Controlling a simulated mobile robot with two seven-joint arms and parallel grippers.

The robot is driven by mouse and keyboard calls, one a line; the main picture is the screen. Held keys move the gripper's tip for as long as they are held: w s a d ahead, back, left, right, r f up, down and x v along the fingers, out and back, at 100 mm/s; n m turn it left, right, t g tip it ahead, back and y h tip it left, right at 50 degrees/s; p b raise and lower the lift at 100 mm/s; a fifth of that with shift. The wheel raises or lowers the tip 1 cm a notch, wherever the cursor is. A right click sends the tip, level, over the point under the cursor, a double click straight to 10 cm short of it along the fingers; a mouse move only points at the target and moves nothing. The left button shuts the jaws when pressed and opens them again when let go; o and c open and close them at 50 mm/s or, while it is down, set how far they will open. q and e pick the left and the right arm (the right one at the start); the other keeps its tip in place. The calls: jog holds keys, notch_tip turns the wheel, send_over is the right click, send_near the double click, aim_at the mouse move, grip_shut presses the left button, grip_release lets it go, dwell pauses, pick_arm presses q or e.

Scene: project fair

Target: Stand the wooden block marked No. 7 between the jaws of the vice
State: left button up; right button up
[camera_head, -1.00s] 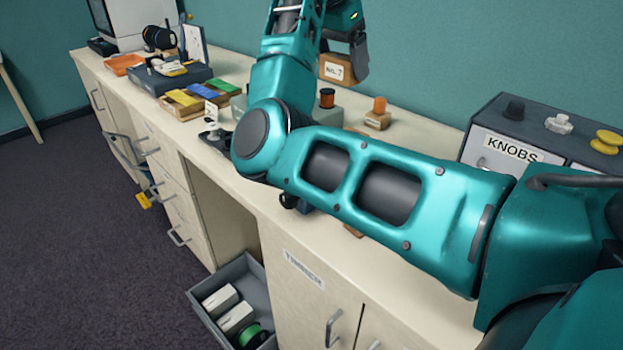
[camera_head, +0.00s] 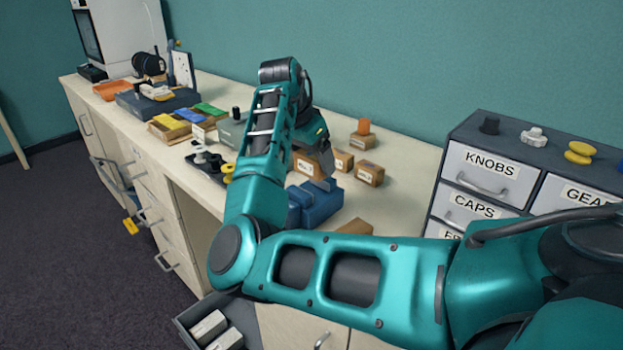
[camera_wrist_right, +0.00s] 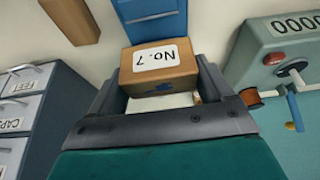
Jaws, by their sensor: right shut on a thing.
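The wooden block marked No. 7 (camera_head: 304,167) is held by my right gripper (camera_head: 315,165), partly hidden by the gripper in the head view. In the right wrist view the block (camera_wrist_right: 162,78) sits between the two dark fingers, its No. 7 label facing the camera and upside down in the picture. The blue vice (camera_head: 318,204) stands on the bench just below the block in the head view. In the right wrist view part of the vice (camera_wrist_right: 150,12) shows just beyond the block. I cannot tell the gap between them. My left gripper is out of view.
Other wooden blocks (camera_head: 369,173) stand behind and right of the vice; another (camera_head: 355,227) lies in front. A block with an orange knob (camera_head: 363,135) is further back. The labelled drawer cabinet (camera_head: 483,172) is at right. A grey box (camera_wrist_right: 285,55) shows in the wrist view.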

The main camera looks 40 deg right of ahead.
aim_at(311, 178)
notch_tip(311, 178, down, 5)
jog(key=shift+f, duration=0.1)
dwell(0.3)
jog(key=o, duration=0.9)
jog(key=shift+o, duration=0.2)
jog(key=v, duration=1.2)
